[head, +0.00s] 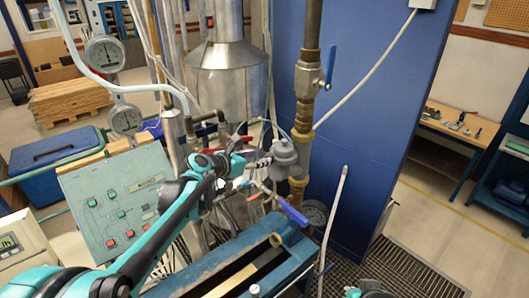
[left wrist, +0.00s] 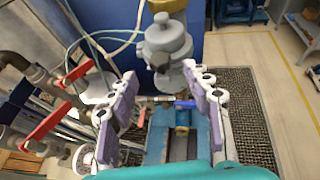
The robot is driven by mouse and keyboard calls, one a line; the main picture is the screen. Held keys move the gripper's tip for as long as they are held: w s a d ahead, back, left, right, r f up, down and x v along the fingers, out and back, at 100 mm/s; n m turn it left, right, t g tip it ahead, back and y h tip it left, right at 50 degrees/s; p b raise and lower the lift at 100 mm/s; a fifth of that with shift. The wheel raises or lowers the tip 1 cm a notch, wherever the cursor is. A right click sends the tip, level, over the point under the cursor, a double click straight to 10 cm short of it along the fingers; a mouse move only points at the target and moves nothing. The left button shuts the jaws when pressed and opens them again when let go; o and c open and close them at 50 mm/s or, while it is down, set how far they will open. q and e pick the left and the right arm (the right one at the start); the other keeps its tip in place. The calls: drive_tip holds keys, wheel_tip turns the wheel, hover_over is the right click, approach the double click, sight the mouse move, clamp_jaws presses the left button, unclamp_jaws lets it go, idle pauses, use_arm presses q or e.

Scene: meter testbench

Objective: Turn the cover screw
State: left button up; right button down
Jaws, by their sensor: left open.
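A grey round-bodied meter (head: 285,153) sits on the vertical brass pipe in the head view. In the left wrist view the same grey meter (left wrist: 165,45) stands ahead of the fingers, upper middle. I cannot make out the cover screw. My left gripper (head: 262,163) reaches in from the left, its tips close to the meter's left side; contact cannot be told there. In the left wrist view my left gripper (left wrist: 160,95) is open, its two purple-padded fingers wide apart with nothing between them.
A blue-handled valve (head: 330,65) is on the pipe above, and another blue handle (head: 291,211) is below the meter. Red-handled valves (left wrist: 50,122) stand left of the fingers. A control panel (head: 120,205) stands at left, a blue wall panel (head: 370,90) behind.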

sight(267, 156)
use_arm(q)
drive_tip(key=p+x, duration=0.1)
drive_tip(key=x, duration=0.4)
clamp_jaws()
